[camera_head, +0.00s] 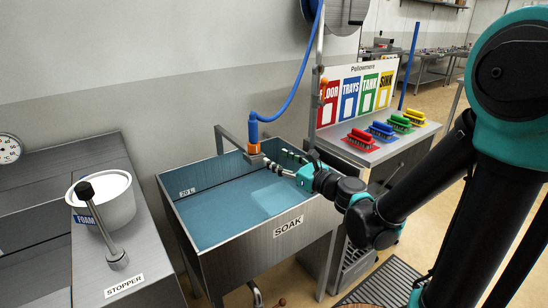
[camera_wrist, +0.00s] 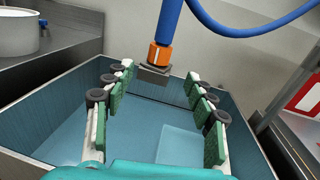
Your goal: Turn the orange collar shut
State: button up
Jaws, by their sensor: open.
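The orange collar (camera_head: 254,149) sits at the lower end of a blue pipe (camera_head: 253,130), above the back edge of the soak sink. It also shows in the wrist view (camera_wrist: 160,55), on a small grey metal bracket. My gripper (camera_wrist: 160,80) is open, with one green-padded finger on each side of the picture. The collar appears ahead of the fingertips, between them in the picture and apart from both. In the head view my gripper (camera_head: 275,162) reaches over the sink toward the collar.
The sink (camera_head: 276,238), labelled SOAK, holds bluish water below my gripper. A blue hose (camera_head: 300,80) loops up from the pipe. Coloured brushes (camera_head: 361,139) lie on the right counter.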

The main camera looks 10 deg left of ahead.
jog(key=w+n+g, duration=0.1)
jog(key=n, duration=0.5)
jog(key=n+g+y, duration=0.3)
jog(key=n+g, duration=0.5)
jog(key=n, duration=2.8)
send_near(254, 146)
jog(key=a, duration=0.3)
jog(key=w+a, duration=0.1)
jog(key=a, duration=0.3)
jog(key=w+a+f, duration=0.1)
jog(key=a, duration=0.2)
jog(key=shift+w+a, duration=0.1)
jog(key=shift+a, duration=0.3)
